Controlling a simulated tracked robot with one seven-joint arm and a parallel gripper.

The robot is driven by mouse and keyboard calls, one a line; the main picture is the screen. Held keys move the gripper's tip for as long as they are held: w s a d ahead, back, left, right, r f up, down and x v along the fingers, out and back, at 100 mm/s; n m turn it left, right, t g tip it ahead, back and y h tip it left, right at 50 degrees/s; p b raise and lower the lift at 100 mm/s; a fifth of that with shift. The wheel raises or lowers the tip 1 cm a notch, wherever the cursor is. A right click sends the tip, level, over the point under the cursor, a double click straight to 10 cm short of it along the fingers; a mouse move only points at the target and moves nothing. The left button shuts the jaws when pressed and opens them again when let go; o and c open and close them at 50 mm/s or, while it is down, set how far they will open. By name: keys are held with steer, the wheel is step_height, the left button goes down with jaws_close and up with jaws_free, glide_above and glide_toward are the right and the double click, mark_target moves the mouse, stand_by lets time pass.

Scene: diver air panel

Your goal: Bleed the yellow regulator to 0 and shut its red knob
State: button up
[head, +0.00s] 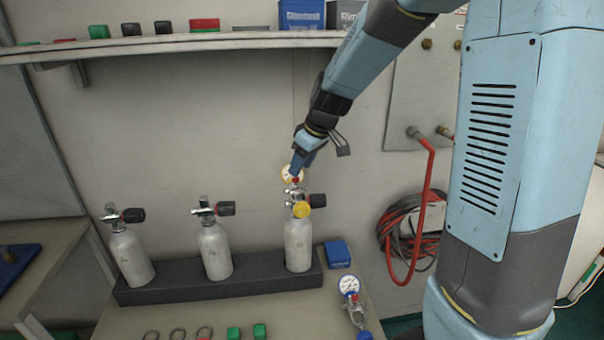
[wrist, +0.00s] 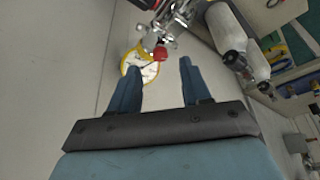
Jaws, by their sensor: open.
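The yellow regulator (head: 301,209) is mounted on the right-hand cylinder. Its yellow-rimmed white gauge (head: 291,174) is partly behind my gripper (head: 297,166) in the head view. In the wrist view the gauge (wrist: 139,67) faces me at a slant and its reading is too small to make out. My gripper (wrist: 160,65) is open with nothing between the fingers. Whether a finger touches the gauge I cannot tell.
Two more cylinders (head: 215,250) (head: 130,257) stand left in the dark rack (head: 180,292). A second regulator with a blue-rimmed gauge (head: 349,285) lies on the bench beside a blue box (head: 338,253). A shelf (head: 180,44) runs above; a red hose (head: 430,180) hangs right.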

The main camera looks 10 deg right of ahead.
mark_target(298, 178)
steer(key=shift+x, duration=2.05)
